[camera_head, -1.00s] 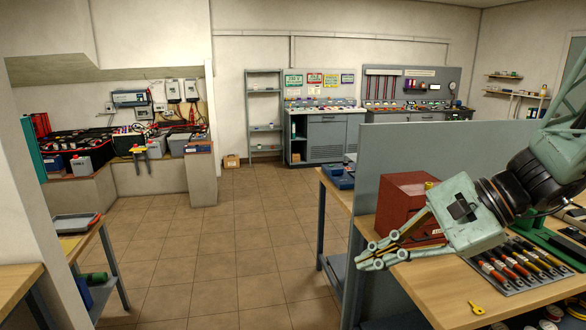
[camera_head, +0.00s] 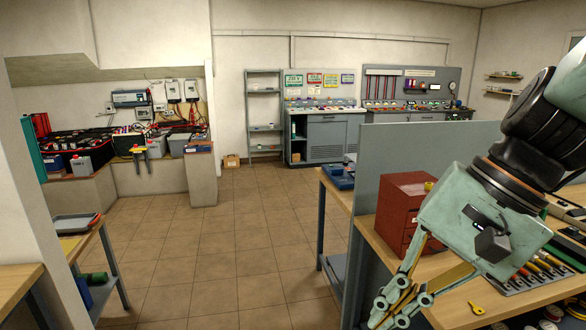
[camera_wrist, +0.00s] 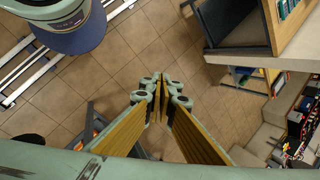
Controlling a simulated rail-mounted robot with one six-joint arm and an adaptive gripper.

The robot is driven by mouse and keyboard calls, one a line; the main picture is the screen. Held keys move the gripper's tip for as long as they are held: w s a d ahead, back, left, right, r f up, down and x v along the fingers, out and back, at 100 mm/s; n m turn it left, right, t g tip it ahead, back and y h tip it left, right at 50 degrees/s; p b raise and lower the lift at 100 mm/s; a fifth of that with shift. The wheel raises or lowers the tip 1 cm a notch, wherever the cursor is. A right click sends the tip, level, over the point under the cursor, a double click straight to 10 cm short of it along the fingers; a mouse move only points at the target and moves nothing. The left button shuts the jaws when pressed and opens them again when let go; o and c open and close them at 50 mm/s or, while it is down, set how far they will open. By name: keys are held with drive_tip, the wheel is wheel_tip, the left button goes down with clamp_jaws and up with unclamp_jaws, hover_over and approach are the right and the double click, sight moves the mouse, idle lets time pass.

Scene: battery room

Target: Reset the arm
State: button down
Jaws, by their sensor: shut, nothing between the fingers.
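My gripper (camera_head: 388,318) is at the lower right of the head view, over the front left edge of the wooden workbench (camera_head: 436,296). Its fingers point down and to the left. In the wrist view the fingertips (camera_wrist: 158,90) meet with nothing between them, and tiled floor shows behind them. The wrist and forearm fill the right side of the head view and hide part of the bench.
A red drawer cabinet (camera_head: 402,205) stands close behind my gripper, beside a grey partition (camera_head: 440,150). A tool rack (camera_head: 532,272) and a yellow key-shaped item (camera_head: 476,308) lie on the bench. Open tiled floor (camera_head: 225,255) lies to the left.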

drive_tip(key=s+d+r+n+t+h, duration=0.1)
drive_tip(key=s+d+r+n+h, duration=0.1)
drive_tip(key=s+d+n, duration=0.1)
drive_tip(key=s+d+r+n+t+h, duration=0.2)
drive_tip(key=s+d+n+h, duration=0.1)
drive_tip(key=s, duration=0.3)
drive_tip(key=shift+s+d, duration=0.3)
drive_tip(key=shift+d, duration=0.3)
idle(1.2)
